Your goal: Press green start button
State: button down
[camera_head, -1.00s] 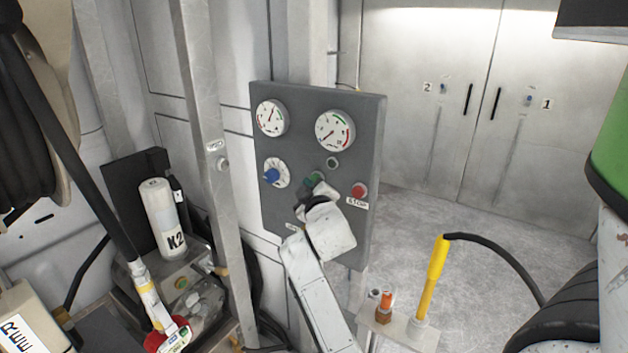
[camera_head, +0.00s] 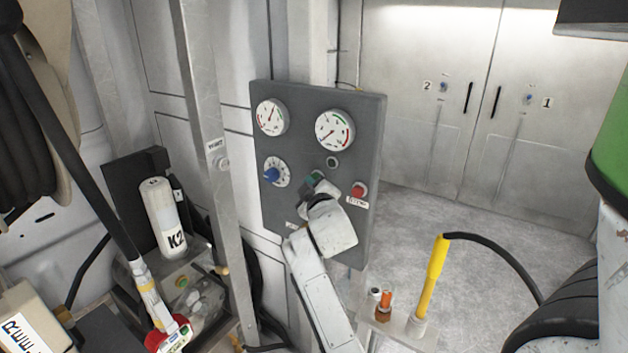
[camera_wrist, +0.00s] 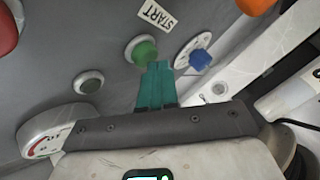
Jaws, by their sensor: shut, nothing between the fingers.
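The green start button (camera_wrist: 145,50) sits in a ring on the grey panel, beside the START label (camera_wrist: 154,14) in the wrist view. My gripper (camera_wrist: 158,65) has its teal fingers together, with the tips overlapping the button's edge in that view. I cannot tell whether they touch it. In the head view my gripper (camera_head: 314,181) is at the middle of the grey control panel (camera_head: 300,98), and the fingers and wrist hide the button there.
A red stop button (camera_head: 359,189) is right of my gripper, a blue knob (camera_head: 272,174) left. Two gauges (camera_head: 272,116) (camera_head: 334,130) sit above. A metal post (camera_head: 209,140) stands left of the panel. A yellow-handled tool (camera_head: 432,275) stands at lower right.

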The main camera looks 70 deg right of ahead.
jog(key=shift+d, duration=0.2)
dwell(0.4)
jog(key=shift+a, duration=0.1)
jog(key=shift+w+a, duration=0.15)
jog(key=shift+a, duration=0.6)
jog(key=shift+w+a+b, duration=0.2)
jog(key=shift+a, duration=0.6)
jog(key=shift+w+a+b, duration=0.2)
jog(key=shift+a, duration=0.65)
jog(key=shift+w+a+b, duration=0.2)
jog(key=shift+a, duration=0.6)
